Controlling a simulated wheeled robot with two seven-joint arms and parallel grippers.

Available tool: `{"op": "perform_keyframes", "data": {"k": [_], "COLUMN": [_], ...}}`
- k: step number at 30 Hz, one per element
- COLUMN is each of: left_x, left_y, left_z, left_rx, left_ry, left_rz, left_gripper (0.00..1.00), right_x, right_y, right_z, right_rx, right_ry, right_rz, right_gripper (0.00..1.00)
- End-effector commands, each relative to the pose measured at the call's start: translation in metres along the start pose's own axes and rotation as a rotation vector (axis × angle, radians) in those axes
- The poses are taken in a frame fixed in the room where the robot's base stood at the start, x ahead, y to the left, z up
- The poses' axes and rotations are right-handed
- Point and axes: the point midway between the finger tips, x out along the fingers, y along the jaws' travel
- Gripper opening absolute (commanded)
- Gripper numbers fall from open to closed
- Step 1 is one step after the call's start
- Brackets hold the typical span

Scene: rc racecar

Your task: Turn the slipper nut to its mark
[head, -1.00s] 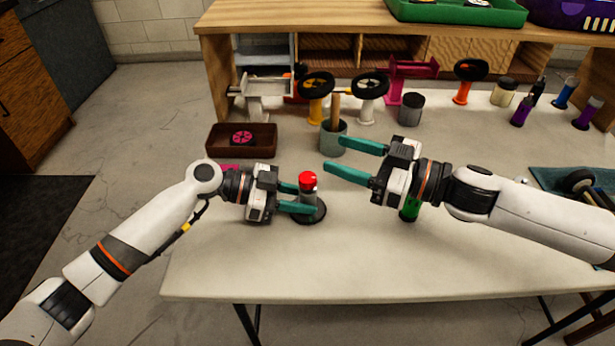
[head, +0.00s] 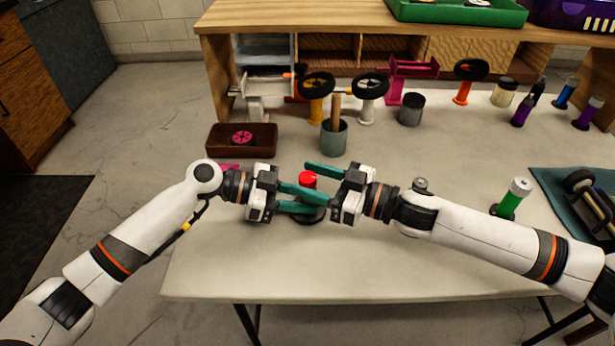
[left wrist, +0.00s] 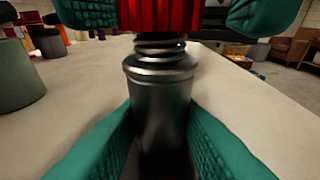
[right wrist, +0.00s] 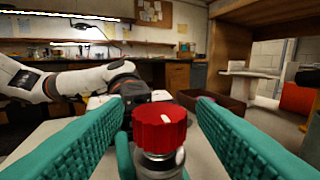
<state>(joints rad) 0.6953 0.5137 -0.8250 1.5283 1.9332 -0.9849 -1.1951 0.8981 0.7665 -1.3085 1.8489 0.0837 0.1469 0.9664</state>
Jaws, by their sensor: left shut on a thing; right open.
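The slipper nut is a red ribbed cap (head: 308,179) on top of a grey metal post that stands on a round dark base (head: 309,217). In the left wrist view a spring shows under the red nut (left wrist: 160,14), above the metal body (left wrist: 160,90). My left gripper (head: 297,199) is shut on the post below the nut. My right gripper (head: 305,179) is open, with its teal fingers on either side of the red nut. In the right wrist view the nut (right wrist: 160,128) sits between the fingers, with gaps visible on both sides.
A brown tray (head: 213,141) with a pink part and a grey cup (head: 334,138) stand behind. A green bottle (head: 511,198) stands at the right, near a teal mat (head: 562,176) with a car chassis. The front of the table is clear.

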Motion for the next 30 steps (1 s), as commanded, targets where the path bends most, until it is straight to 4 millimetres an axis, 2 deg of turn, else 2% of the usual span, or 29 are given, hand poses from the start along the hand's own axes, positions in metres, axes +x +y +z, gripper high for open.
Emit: {"op": "perform_keyframes", "data": {"k": [4, 12, 21, 30], "left_x": [0.0, 0.0001, 0.0001, 0.0001], "left_y": [0.0, -0.0001, -0.0001, -0.0001], "left_z": [0.0, -0.0001, 0.0, 0.0], "left_rx": [0.0, 0.0, 0.0, 0.0], "left_ry": [0.0, 0.0, 0.0, 0.0], "left_rz": [0.0, 0.0, 0.0, 0.0], "left_gripper": [0.09, 0.09, 0.09, 0.09], "right_x": [0.0091, 0.0102, 0.0099, 0.0111], "right_y": [0.0003, 0.0001, 0.0001, 0.0019], "right_z": [0.0005, 0.0005, 0.0005, 0.0001], "right_rx": [0.0, 0.0, 0.0, 0.003], "right_ry": [-0.001, 0.0, 0.0, -0.004], "right_rz": [0.001, 0.0, 0.0, -0.041], "right_gripper": [0.52, 0.52, 0.06, 0.06]}}
